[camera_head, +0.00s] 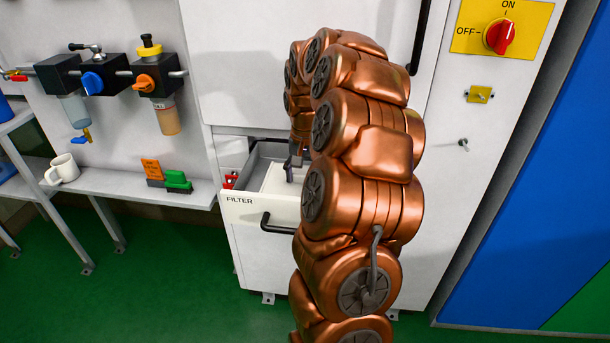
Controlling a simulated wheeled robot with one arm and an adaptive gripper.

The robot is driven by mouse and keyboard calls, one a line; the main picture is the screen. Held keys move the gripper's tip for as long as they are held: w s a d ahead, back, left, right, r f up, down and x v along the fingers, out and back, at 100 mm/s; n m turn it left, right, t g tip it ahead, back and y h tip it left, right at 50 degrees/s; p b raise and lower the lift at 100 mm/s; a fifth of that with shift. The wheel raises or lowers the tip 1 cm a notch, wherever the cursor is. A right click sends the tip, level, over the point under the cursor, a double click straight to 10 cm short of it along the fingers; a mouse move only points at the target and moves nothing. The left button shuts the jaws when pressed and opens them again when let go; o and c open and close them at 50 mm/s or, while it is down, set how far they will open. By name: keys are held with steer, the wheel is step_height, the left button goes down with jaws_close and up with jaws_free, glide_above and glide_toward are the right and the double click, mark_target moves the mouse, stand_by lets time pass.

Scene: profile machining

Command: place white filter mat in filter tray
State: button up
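The filter tray (258,213) is an open drawer with a white front marked FILTER, pulled out of the white cabinet. The white filter mat (277,181) appears as a pale flat piece inside the drawer; whether it lies fully flat on the bottom is unclear. My gripper (292,174) is a small dark shape over the drawer, at or just above the mat. My copper arm hides the right part of the drawer and much of the mat. The fingers are too small and covered to show whether they are open or shut on the mat.
The drawer's dark handle (268,224) sticks out in front. A red rotary switch (499,36) is at upper right. Green floor lies open in front.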

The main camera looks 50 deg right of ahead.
mark_target(305, 175)
steer(key=shift+f, duration=0.2)
steer(key=o, duration=1.3)
step_height(305, 175, up, 12)
steer(key=shift+r+b, duration=0.2)
steer(key=shift+b, duration=0.2)
